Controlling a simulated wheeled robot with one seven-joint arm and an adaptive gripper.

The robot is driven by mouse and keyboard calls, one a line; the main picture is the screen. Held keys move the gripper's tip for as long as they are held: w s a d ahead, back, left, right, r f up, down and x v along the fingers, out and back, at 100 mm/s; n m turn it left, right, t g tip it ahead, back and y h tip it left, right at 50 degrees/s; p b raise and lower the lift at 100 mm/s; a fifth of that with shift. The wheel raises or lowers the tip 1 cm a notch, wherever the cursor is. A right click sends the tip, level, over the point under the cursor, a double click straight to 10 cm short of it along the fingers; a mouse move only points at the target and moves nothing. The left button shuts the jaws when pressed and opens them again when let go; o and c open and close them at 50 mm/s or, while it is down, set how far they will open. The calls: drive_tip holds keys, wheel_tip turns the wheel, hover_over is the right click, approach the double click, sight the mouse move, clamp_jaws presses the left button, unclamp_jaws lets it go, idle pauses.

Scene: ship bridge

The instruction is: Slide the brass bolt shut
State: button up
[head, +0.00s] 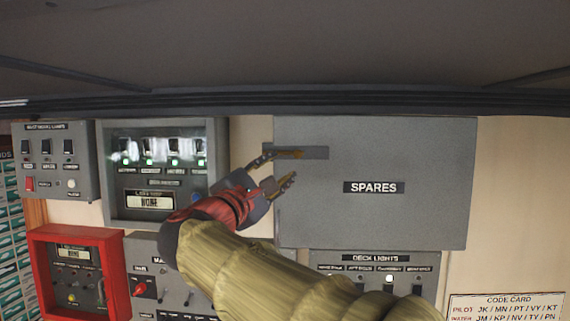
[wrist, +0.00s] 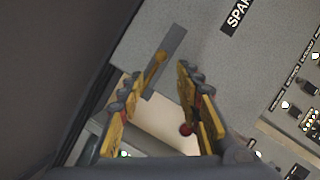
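The grey SPARES locker (head: 400,215) is a flat-fronted box on the wall; its label also shows at the top of the wrist view. A dark grey bolt plate (head: 315,153) sits at its upper left edge, and the plate also shows in the wrist view (wrist: 174,48). The brass bolt (wrist: 156,66) lies along this plate. My gripper (head: 294,165) is open at the locker's left edge. In the wrist view its yellow-padded fingers (wrist: 160,78) stand apart, with the bolt between and just beyond the tips. I cannot tell whether a finger touches it.
Grey switch panels (head: 108,188) and a red-framed panel (head: 75,232) are on the wall at left. A DECK LIGHTS panel (head: 375,270) sits below the locker. A dark overhang (head: 300,103) runs close above the locker.

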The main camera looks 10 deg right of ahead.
drive_tip(key=shift+v, duration=0.95)
